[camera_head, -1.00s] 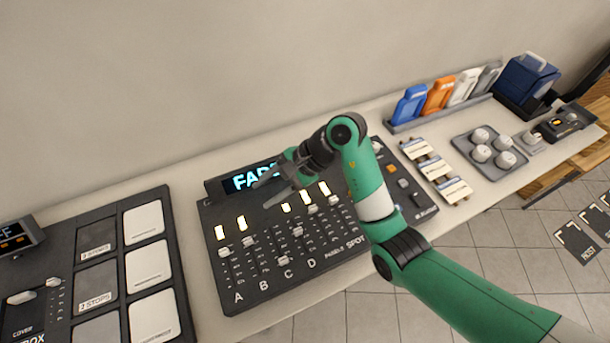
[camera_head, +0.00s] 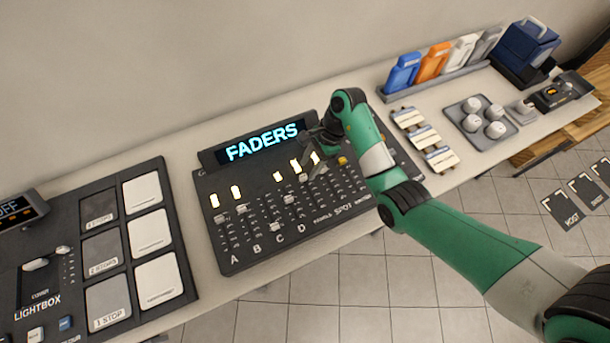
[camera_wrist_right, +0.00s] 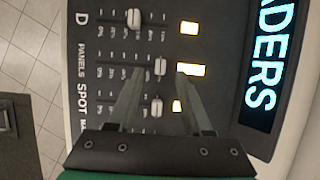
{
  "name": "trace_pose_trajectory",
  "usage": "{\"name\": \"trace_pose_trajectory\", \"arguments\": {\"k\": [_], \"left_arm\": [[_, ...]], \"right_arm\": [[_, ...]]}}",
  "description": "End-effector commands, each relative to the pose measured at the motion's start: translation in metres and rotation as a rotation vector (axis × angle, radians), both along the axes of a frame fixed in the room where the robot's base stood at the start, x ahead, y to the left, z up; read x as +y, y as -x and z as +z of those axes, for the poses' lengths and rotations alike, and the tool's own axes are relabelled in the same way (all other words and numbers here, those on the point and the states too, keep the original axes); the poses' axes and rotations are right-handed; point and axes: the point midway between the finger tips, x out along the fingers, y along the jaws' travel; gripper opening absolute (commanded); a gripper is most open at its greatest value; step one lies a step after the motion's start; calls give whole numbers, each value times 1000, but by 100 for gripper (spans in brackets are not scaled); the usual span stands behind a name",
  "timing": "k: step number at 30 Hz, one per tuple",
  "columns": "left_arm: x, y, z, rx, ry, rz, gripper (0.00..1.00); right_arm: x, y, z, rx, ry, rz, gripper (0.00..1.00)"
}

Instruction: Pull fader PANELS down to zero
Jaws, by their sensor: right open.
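The dark fader console (camera_head: 240,262) lies on the bench, with its lit "FADERS" display at the back. In the right wrist view, the PANELS fader's pale cap (camera_wrist_right: 160,66) is towards the display end of its slot, beside a bright lamp (camera_wrist_right: 190,69). My right gripper (camera_wrist_right: 160,77) is open, with its fingers apart on either side of the line of the PANELS cap; contact cannot be told. The SPOT cap (camera_wrist_right: 156,107) shows between the fingers, nearer the palm. In the head view, my right gripper (camera_head: 312,163) covers the console's right rear part. My left gripper is out of view.
The fader D cap (camera_wrist_right: 133,18) is beside PANELS. A lightbox panel (camera_head: 172,200) is left of the console. Bare bench shows between the console and lightbox.

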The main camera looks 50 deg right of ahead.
Motion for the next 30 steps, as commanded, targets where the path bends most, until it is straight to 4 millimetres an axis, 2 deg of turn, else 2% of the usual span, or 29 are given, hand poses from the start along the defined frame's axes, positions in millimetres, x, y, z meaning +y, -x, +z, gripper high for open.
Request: {"name": "trace_pose_trajectory", "arguments": {"k": [1,3,6,16,24,30], "left_arm": [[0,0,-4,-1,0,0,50],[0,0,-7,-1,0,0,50],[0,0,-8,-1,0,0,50],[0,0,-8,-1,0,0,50],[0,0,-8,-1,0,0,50],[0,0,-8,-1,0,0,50]], "right_arm": [[4,-1,-11,3,0,2,50],[8,-3,-22,3,0,1,50],[12,-4,-30,1,1,0,50],[13,-5,-34,0,1,1,50],[13,-6,-34,-1,1,1,1],[13,-6,-34,-1,1,1,0]]}}
